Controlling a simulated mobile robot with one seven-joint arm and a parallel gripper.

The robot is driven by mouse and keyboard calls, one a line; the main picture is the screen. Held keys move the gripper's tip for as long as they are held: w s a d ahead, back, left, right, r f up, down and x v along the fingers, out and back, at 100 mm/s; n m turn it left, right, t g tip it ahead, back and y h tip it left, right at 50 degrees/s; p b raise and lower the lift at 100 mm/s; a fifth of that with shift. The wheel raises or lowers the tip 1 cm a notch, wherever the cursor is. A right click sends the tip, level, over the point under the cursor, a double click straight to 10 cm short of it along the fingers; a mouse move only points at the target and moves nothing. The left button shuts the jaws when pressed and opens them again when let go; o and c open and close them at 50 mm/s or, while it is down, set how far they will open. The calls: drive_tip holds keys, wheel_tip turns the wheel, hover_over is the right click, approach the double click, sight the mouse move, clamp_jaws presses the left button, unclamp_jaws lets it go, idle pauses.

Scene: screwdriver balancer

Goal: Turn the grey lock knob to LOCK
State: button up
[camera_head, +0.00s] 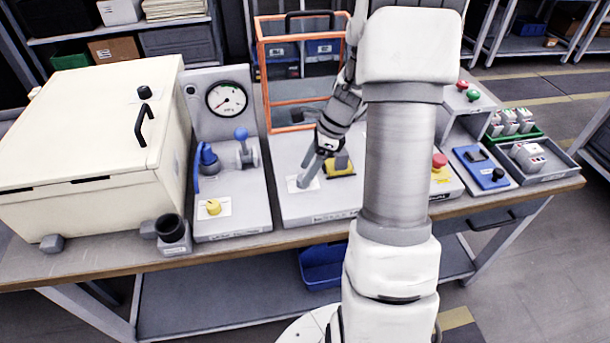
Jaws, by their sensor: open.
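A small grey part on a white label (301,184), probably the grey lock knob, shows just left of and below the fingers. The fingers partly cover this spot, so I cannot tell whether they touch the knob or which way it points. The label's lettering is too small to read. A yellow block (341,169) sits just right of the fingers on the same panel.
An orange-framed guard (263,85) stands behind the panel. To the left are a gauge board (227,97) with a yellow knob (213,207) and a large cream box (95,150). To the right are a red button (439,160) and a blue device (481,168). My arm hides the middle right.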

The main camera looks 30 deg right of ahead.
drive_tip(key=shift+x, duration=0.85)
drive_tip(key=shift+r, duration=0.1)
clamp_jaws()
